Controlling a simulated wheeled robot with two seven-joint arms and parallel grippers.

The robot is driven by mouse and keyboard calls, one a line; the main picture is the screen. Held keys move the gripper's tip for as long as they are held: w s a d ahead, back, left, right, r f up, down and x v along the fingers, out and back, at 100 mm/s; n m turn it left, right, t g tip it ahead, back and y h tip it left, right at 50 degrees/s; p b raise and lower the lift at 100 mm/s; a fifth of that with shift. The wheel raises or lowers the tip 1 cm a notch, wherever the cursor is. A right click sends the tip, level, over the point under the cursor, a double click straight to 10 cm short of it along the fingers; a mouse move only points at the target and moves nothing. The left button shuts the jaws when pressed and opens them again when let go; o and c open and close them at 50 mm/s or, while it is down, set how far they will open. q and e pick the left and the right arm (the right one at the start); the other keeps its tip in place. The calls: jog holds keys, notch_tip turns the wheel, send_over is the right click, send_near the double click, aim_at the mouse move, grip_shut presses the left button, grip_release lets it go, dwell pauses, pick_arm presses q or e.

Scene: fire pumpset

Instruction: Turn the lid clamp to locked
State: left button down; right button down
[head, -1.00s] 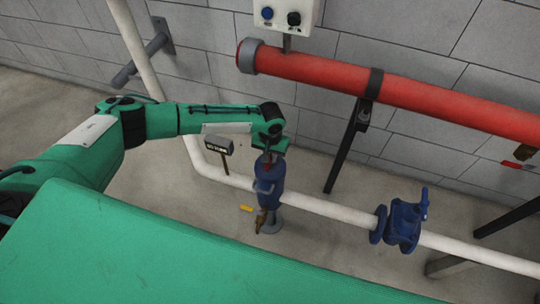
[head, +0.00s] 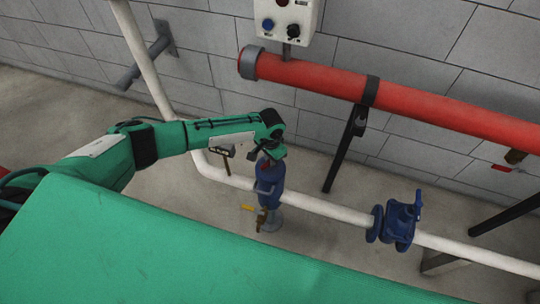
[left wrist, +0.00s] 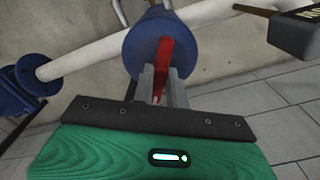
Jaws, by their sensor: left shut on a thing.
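A blue upright vessel (head: 270,185) stands in the white pipe line and also shows in the left wrist view (left wrist: 132,50). On its top in the left wrist view is a red bar (left wrist: 164,56), which looks like the lid clamp. My left gripper (head: 266,161) is over the vessel top in the head view. In the left wrist view its grey fingers (left wrist: 160,82) are shut on the red bar from both sides. In the head view the arm and gripper largely hide the clamp. My right gripper is not in view.
A label plate (head: 221,152) on a post stands just behind my left wrist. A blue valve (head: 400,222) sits along the white pipe (head: 320,208). A red pipe (head: 400,97) runs along the wall.

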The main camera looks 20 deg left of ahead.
pick_arm(q)
jog(key=m+p, duration=0.1)
jog(key=m, duration=0.3)
jog(key=shift+m, duration=0.3)
jog(key=m, duration=0.3)
jog(key=shift+m+p, duration=0.3)
jog(key=shift+p, duration=0.05)
jog(key=shift+m, duration=0.8)
jog(key=shift+d+m, duration=0.1)
jog(key=shift+m, duration=1)
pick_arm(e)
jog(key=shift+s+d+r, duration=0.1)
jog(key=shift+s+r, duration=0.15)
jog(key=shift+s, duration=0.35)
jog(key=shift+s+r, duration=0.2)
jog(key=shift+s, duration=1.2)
